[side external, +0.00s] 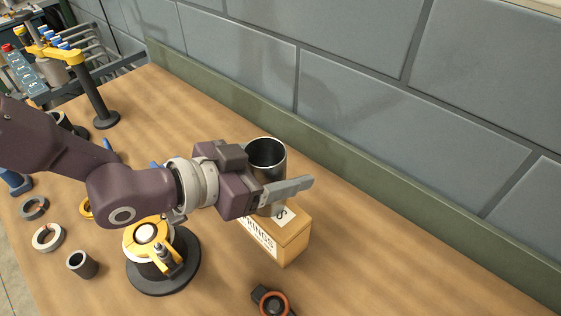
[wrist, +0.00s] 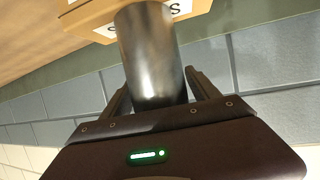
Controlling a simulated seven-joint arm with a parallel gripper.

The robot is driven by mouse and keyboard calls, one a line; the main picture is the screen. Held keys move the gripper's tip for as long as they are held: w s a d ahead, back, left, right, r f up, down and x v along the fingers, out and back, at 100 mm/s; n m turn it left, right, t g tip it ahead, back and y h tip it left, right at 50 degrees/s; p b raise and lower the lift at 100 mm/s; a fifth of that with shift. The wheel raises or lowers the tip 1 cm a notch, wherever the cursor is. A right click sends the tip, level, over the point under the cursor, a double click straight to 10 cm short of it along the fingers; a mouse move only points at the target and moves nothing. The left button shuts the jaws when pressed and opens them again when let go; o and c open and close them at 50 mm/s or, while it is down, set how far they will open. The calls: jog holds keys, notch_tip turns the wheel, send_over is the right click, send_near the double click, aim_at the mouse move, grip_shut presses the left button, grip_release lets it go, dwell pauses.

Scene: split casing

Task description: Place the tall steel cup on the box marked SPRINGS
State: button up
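The tall steel cup (side external: 266,153) is upright, its open mouth upward, between the fingers of my gripper (side external: 287,192). In the wrist view the cup (wrist: 152,55) has a finger close against each side, and my gripper (wrist: 158,84) appears shut on it. The box marked SPRINGS (side external: 292,240) is directly below the cup, with white labels on its top and side; it also shows in the wrist view (wrist: 90,18). The cup's base is at or just above the box top. My fingers hide the contact in the side view, so I cannot tell if they touch.
A yellow-topped fixture on a round black base (side external: 163,280) stands left of the box. A dark part with an orange ring (side external: 272,302) lies in front. Rings and a small dark cylinder (side external: 82,264) lie at the left. The bench right of the box is clear; a wall runs behind.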

jog(key=shift+r, duration=0.1)
jog(key=shift+s+a+r, duration=0.1)
jog(key=shift+a+r, duration=0.1)
jog(key=v, duration=1.1)
jog(key=shift+a, duration=0.2)
jog(key=shift+s, duration=0.15)
